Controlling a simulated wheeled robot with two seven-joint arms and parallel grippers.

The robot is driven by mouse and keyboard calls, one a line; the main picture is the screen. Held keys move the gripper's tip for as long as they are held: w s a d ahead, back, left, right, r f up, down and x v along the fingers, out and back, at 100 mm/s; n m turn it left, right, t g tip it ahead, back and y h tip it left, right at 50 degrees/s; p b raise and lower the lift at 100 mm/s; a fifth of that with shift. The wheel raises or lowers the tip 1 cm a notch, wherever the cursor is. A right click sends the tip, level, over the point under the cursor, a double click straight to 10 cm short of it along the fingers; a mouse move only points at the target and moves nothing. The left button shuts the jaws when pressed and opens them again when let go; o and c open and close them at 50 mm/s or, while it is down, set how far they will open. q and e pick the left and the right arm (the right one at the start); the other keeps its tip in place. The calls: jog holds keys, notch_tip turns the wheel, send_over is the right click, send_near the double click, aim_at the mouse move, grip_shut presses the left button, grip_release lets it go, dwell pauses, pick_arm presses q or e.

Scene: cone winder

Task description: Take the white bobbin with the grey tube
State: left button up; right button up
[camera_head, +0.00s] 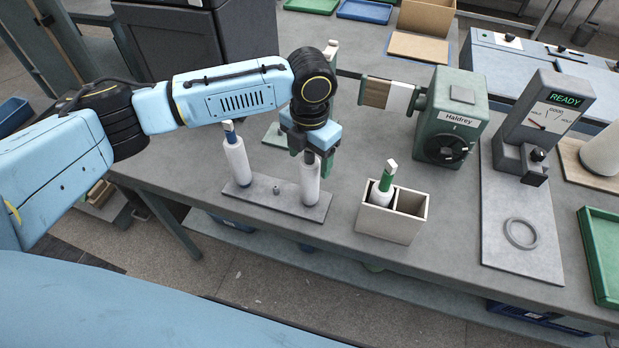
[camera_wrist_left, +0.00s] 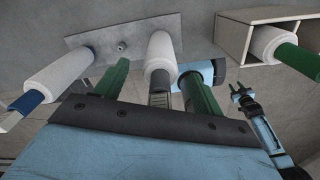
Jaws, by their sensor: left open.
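The white bobbin with the grey tube (camera_head: 311,182) stands upright on the right end of a grey peg board (camera_head: 258,200). In the left wrist view the bobbin (camera_wrist_left: 161,55) points toward me with its grey tube between the green fingers. My left gripper (camera_head: 315,158) comes down over the bobbin's top, open, with a finger on either side (camera_wrist_left: 156,76); contact cannot be told.
A white bobbin with a blue tube (camera_head: 236,160) stands at the board's left end, with a bare peg (camera_head: 277,190) between. A two-compartment box (camera_head: 388,226) holds a green-tubed bobbin (camera_head: 383,188). The green winder (camera_head: 451,118) stands behind.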

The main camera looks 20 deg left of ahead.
pick_arm(q)
jog(key=shift+f, duration=0.3)
jog(key=c, duration=1)
jog(key=shift+o, duration=0.2)
jog(key=shift+r, duration=0.1)
